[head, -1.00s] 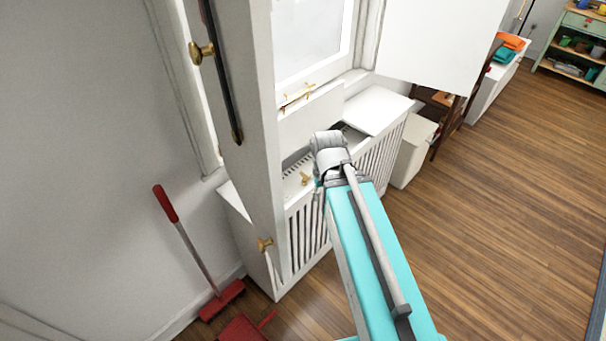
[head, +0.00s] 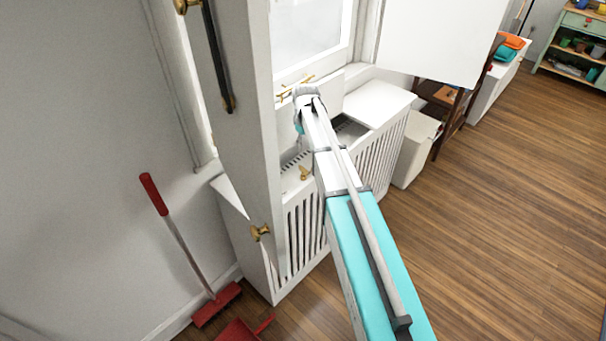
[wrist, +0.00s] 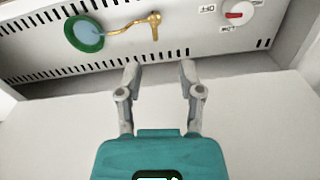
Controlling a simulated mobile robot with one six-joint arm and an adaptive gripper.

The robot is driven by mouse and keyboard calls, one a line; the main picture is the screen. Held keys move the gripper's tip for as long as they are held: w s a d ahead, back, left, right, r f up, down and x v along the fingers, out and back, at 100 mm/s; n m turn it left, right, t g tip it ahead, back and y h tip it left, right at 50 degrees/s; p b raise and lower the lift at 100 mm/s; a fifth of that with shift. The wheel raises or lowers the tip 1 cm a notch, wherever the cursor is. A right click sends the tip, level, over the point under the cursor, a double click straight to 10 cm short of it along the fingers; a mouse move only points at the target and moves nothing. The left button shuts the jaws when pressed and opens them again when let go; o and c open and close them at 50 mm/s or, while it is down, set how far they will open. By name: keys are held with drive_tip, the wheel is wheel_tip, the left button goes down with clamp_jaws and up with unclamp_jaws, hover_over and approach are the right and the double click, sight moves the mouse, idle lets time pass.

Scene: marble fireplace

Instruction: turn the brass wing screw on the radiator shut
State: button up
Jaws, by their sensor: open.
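The brass wing screw (head: 305,173) shows small on the radiator (head: 306,215), in the opening left of my arm in the head view. In the wrist view a brass wing-shaped handle (wrist: 154,22) sits at the end of a curved brass pipe, beside a green-rimmed round blue face (wrist: 84,34). My gripper (wrist: 159,63) is open and empty. Its two fingers are spread below the brass handle in the picture, apart from it, over the slotted pale panel. In the head view my arm hides the fingertips.
A dial with a red pointer (wrist: 238,14) is right of the handle. A tall white shutter panel (head: 235,120) with brass knobs stands close left of my arm. A brass window latch (head: 293,88) is near the arm's end.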

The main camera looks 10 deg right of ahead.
sight(303, 168)
drive_tip(key=shift+w+f+n, duration=0.15)
drive_tip(key=shift+w+f, duration=0.05)
drive_tip(key=shift+w, duration=0.4)
drive_tip(key=shift+w+f+n, duration=0.15)
drive_tip(key=shift+w, duration=0.45)
drive_tip(key=shift+f, duration=0.1)
wheel_tip(303, 168, down, 14)
drive_tip(key=b, duration=1.4)
drive_tip(key=shift+r, duration=0.2)
clamp_jaws()
